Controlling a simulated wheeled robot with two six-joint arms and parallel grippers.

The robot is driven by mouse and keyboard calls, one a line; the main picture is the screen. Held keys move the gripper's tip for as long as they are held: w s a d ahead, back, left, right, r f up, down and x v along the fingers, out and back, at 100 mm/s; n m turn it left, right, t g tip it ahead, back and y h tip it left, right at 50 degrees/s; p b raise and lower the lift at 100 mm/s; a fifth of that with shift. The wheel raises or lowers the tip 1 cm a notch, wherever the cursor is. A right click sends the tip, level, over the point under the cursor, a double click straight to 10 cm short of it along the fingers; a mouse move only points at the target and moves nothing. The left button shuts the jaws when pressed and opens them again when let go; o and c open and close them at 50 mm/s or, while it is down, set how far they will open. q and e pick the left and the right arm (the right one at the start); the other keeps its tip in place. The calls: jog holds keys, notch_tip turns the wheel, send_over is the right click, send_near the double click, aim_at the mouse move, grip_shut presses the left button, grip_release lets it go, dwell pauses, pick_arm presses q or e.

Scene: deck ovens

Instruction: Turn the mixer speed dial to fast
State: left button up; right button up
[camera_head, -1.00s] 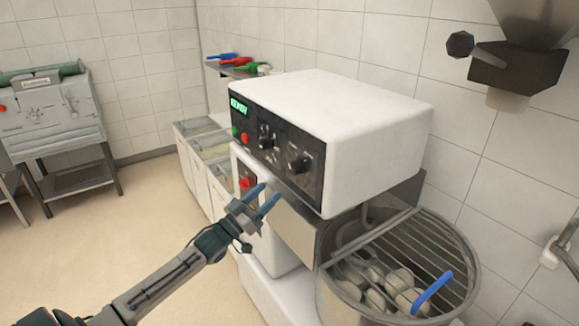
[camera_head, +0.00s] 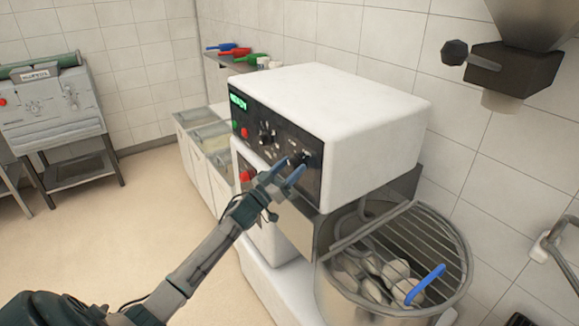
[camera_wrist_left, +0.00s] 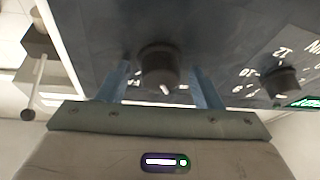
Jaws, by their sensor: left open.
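The white mixer (camera_head: 370,105) has a dark control panel with two black knobs. The right knob (camera_head: 302,158) is partly behind my fingers; I take it for the speed dial, though its label is not readable. My left gripper (camera_head: 284,172) is open in front of it. In the left wrist view the knob (camera_wrist_left: 158,66) stands between the two blue fingers (camera_wrist_left: 160,88), with a gap on each side. A light pointer mark shows at its lower edge. The left knob (camera_head: 266,135) has numbers around it, seen in the wrist view. My right gripper is out of view.
A green-lit display (camera_head: 238,101) and a red button (camera_head: 244,133) are on the panel's left; another red button (camera_head: 246,175) is below. The mixing bowl (camera_head: 335,295) with a wire guard (camera_head: 425,240) and blue handle (camera_head: 426,285) stands below right.

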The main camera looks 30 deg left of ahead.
pick_arm(q)
jog(key=shift+s, duration=0.1)
jog(key=c, duration=0.9)
jog(key=shift+o, duration=0.2)
